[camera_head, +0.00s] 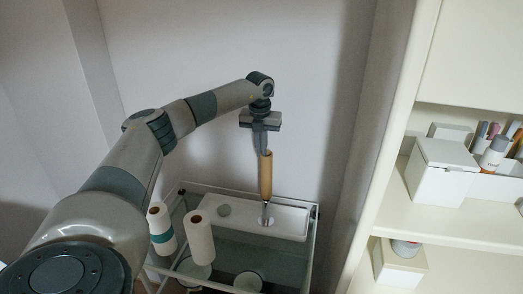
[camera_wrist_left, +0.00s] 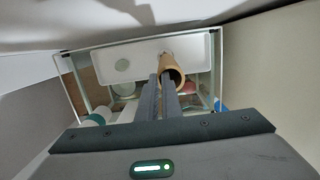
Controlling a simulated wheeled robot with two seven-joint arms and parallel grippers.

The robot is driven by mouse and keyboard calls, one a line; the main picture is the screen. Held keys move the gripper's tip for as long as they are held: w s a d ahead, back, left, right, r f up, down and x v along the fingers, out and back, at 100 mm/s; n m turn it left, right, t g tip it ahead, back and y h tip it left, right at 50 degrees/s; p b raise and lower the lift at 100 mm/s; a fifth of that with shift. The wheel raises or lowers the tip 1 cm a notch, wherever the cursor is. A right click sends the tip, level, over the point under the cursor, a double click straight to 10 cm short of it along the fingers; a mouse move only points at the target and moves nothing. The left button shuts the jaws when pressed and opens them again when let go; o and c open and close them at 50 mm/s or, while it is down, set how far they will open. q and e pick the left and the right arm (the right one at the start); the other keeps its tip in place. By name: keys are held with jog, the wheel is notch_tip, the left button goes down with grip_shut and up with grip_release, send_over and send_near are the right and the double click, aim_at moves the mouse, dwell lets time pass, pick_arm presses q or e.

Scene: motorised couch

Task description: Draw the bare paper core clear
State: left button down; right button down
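The bare paper core (camera_head: 266,176) is a brown tube standing upright below my left gripper (camera_head: 264,150). In the wrist view the core (camera_wrist_left: 174,68) shows its open end, and the left gripper's fingers (camera_wrist_left: 162,82) are close together at its rim, one seeming to be inside the tube and one outside. A short metal post (camera_head: 266,212) shows below the core, standing on a white tray (camera_head: 290,222). Whether the post's tip is still inside the core I cannot tell. My right gripper is not in view.
Two paper rolls, one white (camera_head: 200,238) and one with a teal band (camera_head: 161,230), stand on the left of the glass-sided cart. A round disc (camera_head: 224,210) lies on the tray. Cream shelves with a white box (camera_head: 440,170) and bottles stand at right.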

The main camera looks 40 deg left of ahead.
pick_arm(q)
jog(key=shift+r, duration=0.25)
dwell(0.3)
notch_tip(320, 180, up, 7)
jog(key=p, duration=0.2)
jog(key=shift+p, duration=0.3)
dwell(0.4)
